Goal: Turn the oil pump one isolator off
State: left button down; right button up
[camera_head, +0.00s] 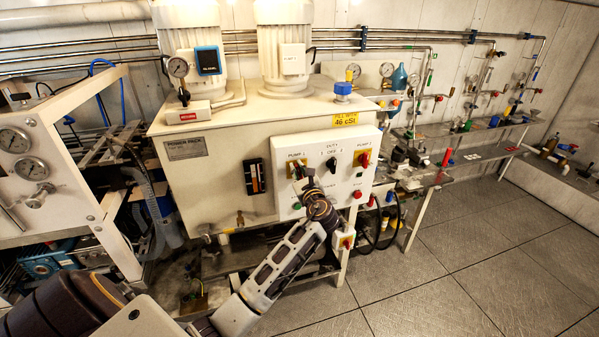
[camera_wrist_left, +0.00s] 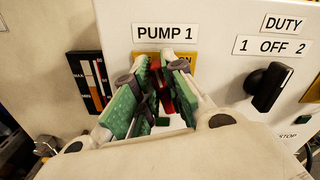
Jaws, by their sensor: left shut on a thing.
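The oil pump one isolator has a red handle (camera_wrist_left: 165,90) on a yellow plate (camera_wrist_left: 183,63), under the PUMP 1 label (camera_wrist_left: 165,32) on the white control panel (camera_head: 335,197). My left gripper (camera_head: 304,174) reaches the panel at this isolator and covers most of it in the head view. In the left wrist view its green-padded fingers (camera_wrist_left: 156,88) stand on both sides of the red handle and are shut on it. The handle looks roughly upright, slightly tilted; its exact angle is partly hidden. My right gripper is not in view.
The black DUTY selector (camera_wrist_left: 268,86) is just right of the left gripper. The pump 2 isolator (camera_head: 362,158) is farther right. A level gauge (camera_wrist_left: 90,80) is on the left. Below the panel hangs a small yellow box with a red button (camera_head: 346,241). Open floor lies to the right.

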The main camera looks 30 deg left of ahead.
pick_arm(q)
jog(key=shift+s+a+f+n+b, duration=0.15)
jog(key=shift+f+n+b, duration=0.15)
jog(key=shift+n+b, duration=1.7)
jog(key=shift+s+a+f+n+b, duration=0.1)
jog(key=shift+s+f+n+b, duration=0.2)
jog(key=shift+n+b, duration=1.7)
jog(key=shift+s+a+f+n+b, duration=0.15)
jog(key=shift+f+n+b, duration=0.3)
jog(key=shift+n, duration=2.95)
jog(key=c, duration=1.7)
grip_release()
jog(key=shift+w+r, duration=0.1)
jog(key=shift+o, duration=1.1)
jog(key=v, duration=1.2)
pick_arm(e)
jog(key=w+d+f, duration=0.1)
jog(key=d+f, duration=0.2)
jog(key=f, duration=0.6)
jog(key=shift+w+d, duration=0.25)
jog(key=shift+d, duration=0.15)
